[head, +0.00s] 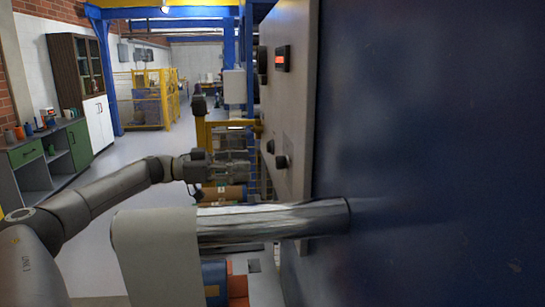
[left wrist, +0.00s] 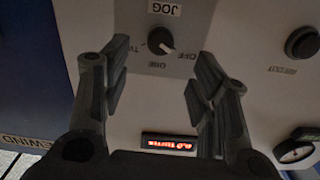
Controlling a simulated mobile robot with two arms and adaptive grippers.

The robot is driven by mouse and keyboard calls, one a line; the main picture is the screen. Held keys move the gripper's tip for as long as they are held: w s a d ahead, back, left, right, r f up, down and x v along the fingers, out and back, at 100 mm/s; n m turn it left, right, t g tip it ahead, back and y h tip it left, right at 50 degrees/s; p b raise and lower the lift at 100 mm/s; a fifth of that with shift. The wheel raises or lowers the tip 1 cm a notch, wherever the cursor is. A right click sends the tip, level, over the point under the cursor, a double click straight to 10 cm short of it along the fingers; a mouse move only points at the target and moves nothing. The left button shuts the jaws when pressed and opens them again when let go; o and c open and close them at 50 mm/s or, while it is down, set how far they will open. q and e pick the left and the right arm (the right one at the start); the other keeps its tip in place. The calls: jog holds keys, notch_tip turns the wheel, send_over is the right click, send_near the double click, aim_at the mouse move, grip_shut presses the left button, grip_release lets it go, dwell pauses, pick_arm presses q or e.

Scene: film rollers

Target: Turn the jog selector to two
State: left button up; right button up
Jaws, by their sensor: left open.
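The jog selector (left wrist: 160,40) is a round black knob on the light grey panel, below the JOG label in the left wrist view. Its white mark points to the lower right, toward the OFF label; ONE is below it and TWO to its left. My left gripper (left wrist: 162,66) is open and empty, its fingers on either side of the knob in that view, apart from it. In the head view the left gripper (head: 240,168) points at the panel, short of it. Two dark knobs show there; I cannot tell which is the selector. My right gripper is out of view.
A red-lit display (left wrist: 169,143), a black button (left wrist: 302,43) and a gauge (left wrist: 294,150) are on the panel. In the head view a shiny roller (head: 275,222) crosses below my gripper. A blue machine wall (head: 430,150) fills the right. Open floor lies left.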

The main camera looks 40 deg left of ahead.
aim_at(280, 162)
pick_arm(q)
jog(key=p+x, duration=0.5)
jog(key=x, duration=0.3)
jog(key=shift+w, duration=0.2)
jog(key=c, duration=1)
